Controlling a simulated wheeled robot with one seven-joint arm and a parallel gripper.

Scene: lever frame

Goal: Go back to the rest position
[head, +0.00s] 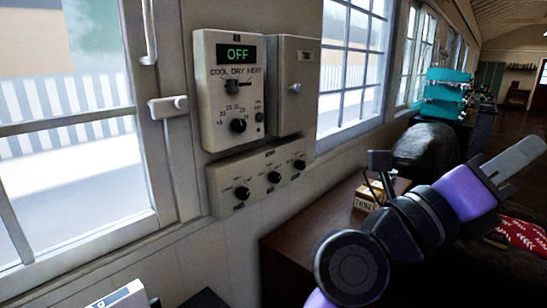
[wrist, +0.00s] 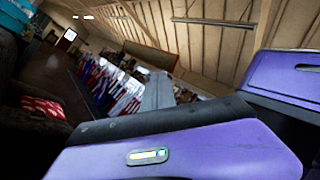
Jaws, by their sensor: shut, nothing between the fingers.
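My gripper (head: 518,158) is at the right of the head view, a grey finger shape beyond the purple wrist part, pointing up and to the right. It is shut and empty, held in the air over the dark area right of the wooden desk. In the wrist view the grey fingers (wrist: 157,93) show at the middle, above my purple casing. My arm runs from the bottom centre up to the right. The wall control unit (head: 238,88) reads OFF on its green display. It is well left of my gripper and apart from it.
A brown desk (head: 300,240) with a small box (head: 368,196) stands behind my arm. A dark chair (head: 425,148) and teal shelves (head: 443,92) are further back. Windows line the wall.

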